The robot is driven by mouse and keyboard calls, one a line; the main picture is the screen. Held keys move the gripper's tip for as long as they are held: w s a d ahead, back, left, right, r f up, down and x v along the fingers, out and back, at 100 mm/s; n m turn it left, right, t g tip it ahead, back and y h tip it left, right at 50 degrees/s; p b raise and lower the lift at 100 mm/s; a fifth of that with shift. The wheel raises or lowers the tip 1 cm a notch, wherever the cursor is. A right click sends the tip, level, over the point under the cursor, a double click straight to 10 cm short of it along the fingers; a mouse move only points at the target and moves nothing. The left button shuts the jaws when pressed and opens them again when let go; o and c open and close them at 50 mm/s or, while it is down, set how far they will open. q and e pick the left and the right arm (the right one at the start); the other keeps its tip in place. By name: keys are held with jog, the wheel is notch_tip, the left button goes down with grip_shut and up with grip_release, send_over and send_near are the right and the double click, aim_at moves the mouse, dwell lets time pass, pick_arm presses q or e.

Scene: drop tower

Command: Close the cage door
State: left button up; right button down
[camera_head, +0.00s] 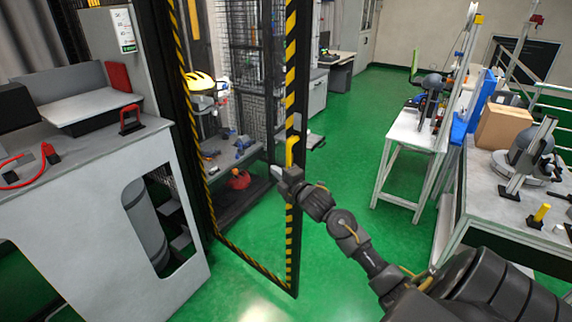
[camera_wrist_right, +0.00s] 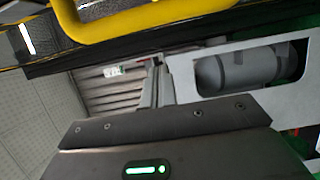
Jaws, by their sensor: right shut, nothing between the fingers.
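The cage door (camera_head: 290,230) is a tall dark frame edged in yellow and black stripes. It stands open, swung out from the cage (camera_head: 258,50) over the green floor. Its yellow handle (camera_head: 291,150) is on the free right-hand edge. My right gripper (camera_head: 276,171) is shut and empty, with its tip just below and left of the handle, at the door's edge. I cannot tell whether it touches the door. In the right wrist view the yellow handle (camera_wrist_right: 150,24) crosses the top, close by. My left gripper is out of view.
A grey cabinet bench (camera_head: 90,190) stands left of the door. Inside the cage are a yellow helmet (camera_head: 199,82) and a red item (camera_head: 239,179) low down. White tables (camera_head: 412,130) stand at the right. Green floor (camera_head: 335,190) is clear between door and tables.

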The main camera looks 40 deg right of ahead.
jog(key=d+p, duration=0.2)
jog(key=d, duration=0.1)
jog(key=shift+w+d, duration=0.15)
jog(key=shift+d, duration=0.25)
